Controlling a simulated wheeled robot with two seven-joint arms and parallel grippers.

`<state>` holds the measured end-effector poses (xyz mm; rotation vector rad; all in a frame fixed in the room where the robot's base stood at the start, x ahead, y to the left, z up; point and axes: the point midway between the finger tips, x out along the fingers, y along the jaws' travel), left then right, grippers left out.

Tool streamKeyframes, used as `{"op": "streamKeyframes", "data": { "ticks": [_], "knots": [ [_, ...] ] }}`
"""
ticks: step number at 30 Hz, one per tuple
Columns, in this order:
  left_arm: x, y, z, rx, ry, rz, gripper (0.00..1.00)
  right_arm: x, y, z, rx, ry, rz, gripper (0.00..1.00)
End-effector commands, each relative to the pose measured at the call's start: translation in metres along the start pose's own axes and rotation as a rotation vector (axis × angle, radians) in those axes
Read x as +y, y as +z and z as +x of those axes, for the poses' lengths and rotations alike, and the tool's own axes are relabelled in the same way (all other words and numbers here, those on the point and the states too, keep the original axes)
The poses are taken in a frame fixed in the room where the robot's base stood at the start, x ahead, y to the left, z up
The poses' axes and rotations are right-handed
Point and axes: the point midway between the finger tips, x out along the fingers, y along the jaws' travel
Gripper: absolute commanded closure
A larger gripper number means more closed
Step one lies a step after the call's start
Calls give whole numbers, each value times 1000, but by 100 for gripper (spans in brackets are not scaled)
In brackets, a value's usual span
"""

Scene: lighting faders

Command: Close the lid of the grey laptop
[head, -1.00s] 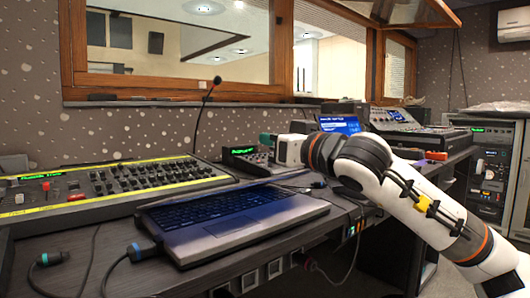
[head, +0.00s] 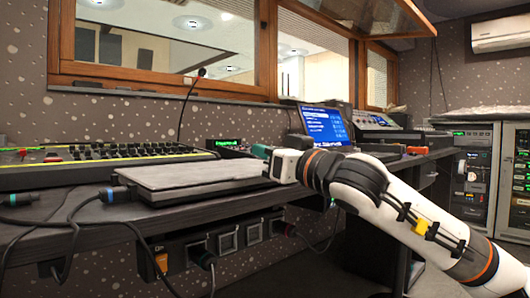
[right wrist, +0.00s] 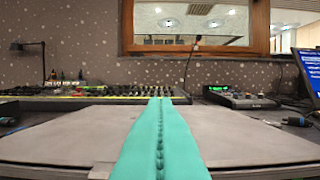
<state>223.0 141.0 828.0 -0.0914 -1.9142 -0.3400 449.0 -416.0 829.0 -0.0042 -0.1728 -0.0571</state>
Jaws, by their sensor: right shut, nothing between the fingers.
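The grey laptop (head: 195,174) lies on the dark desk, left of centre in the head view. Its lid is down flat over the base, and keyboard and screen are hidden. I cannot tell whether a thin gap is left under the lid. In the right wrist view the grey lid (right wrist: 260,140) spreads on both sides of my fingers. My right gripper (head: 262,152) is at the laptop's far right side, with its teal fingers together and empty. The fingers also show in the right wrist view (right wrist: 160,102). I cannot tell whether they touch the lid. My left gripper is out of view.
A lighting console (head: 100,165) with several faders stands behind the laptop. A small device with a green display (head: 228,143) and a blue screen (head: 324,124) stand farther right. Cables with plugs (head: 110,194) lie at the laptop's left. Sockets (head: 228,240) line the desk front.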

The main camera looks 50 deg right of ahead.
Motion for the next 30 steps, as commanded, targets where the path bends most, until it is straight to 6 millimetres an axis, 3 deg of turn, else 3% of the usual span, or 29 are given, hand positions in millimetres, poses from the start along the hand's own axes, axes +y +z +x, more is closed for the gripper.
{"op": "streamKeyframes", "data": {
  "ticks": [1,6,22,30],
  "knots": [
    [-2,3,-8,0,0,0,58,0,-9,-1,1,0,-1,100],
    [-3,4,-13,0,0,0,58,0,-15,-1,0,0,-1,100],
    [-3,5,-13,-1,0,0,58,0,-16,-1,0,0,-1,100],
    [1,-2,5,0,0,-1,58,0,7,0,0,1,-2,100]
  ]
}}
